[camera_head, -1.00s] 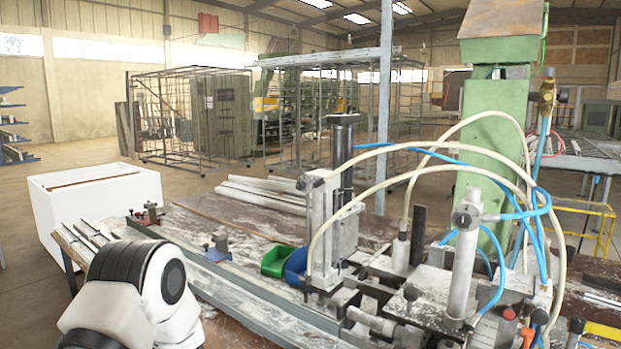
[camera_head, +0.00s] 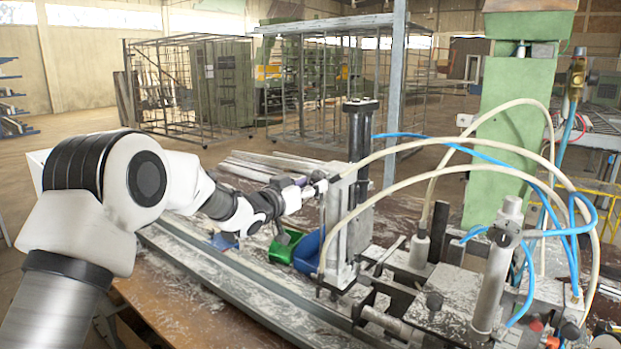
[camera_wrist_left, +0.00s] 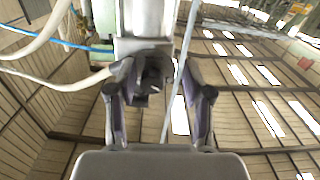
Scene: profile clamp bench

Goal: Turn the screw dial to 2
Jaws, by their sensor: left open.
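The screw dial (camera_wrist_left: 152,76) is a small dark grey part on the metal clamp block, seen in the left wrist view between the fingers. Its marks are too small to read. My left gripper (camera_head: 304,186) is at the upper left side of the upright clamp (camera_head: 338,230) in the head view. In the left wrist view my left gripper (camera_wrist_left: 157,88) is open, one finger on each side of the dial. I cannot tell whether the fingers touch it. In the head view the gripper hides most of the dial. My right gripper does not show.
Cream and blue hoses (camera_head: 455,172) arch over the clamp on its right. A green bin and a blue bin (camera_head: 307,252) sit below the gripper. A long metal rail (camera_head: 225,275) runs along the bench. A green column (camera_head: 500,135) stands behind.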

